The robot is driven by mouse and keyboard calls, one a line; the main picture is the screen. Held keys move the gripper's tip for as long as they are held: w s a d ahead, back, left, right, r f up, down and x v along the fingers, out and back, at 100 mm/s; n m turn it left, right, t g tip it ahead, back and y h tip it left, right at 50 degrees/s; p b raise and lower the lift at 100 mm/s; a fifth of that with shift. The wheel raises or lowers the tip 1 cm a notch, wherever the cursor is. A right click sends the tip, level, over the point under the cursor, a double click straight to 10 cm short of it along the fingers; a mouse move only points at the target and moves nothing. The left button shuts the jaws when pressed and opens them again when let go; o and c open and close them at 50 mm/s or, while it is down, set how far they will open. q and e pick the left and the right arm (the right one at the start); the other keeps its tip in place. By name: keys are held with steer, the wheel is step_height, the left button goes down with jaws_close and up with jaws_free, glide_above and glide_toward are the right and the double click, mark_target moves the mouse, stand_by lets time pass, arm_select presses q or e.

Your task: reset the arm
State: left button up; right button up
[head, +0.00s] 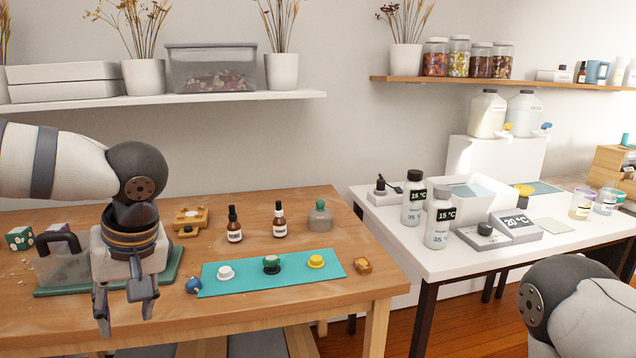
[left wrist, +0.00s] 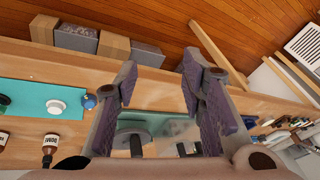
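My left gripper (head: 126,312) hangs over the wooden table (head: 345,275), fingers pointing down and spread apart, with nothing between them. It also shows in the left wrist view (left wrist: 158,82), where its two fingers stand well apart and empty. Below and behind it lies a green mat (head: 172,268) with a clear, dark-handled item (head: 62,262) on it, partly hidden by the gripper. My right arm shows only as a white and dark link at the lower right of the head view. Its gripper is out of the picture.
A teal mat (head: 222,290) holds white, dark green and yellow pieces. Dropper bottles (head: 234,225) stand behind. The white table (head: 400,250) carries bottles, a scale (head: 515,226) and a box.

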arm_select(q)
step_height(320, 180, down, 21)
steer(key=s+m+t+y, duration=0.2)
steer(key=m+t, duration=0.2)
steer(key=s+d+f+m+g+h, duration=0.1)
steer(key=s+d+f+m+h, duration=0.15)
steer(key=s+f, duration=0.7)
steer(key=s+d+g+h, duration=0.2)
steer(key=s+g, duration=0.3)
steer(key=s, duration=1.5)
steer(key=shift+d+f+m+g+h, duration=0.2)
steer(key=shift+m+g+h, duration=0.15)
steer(key=shift+h, duration=0.3)
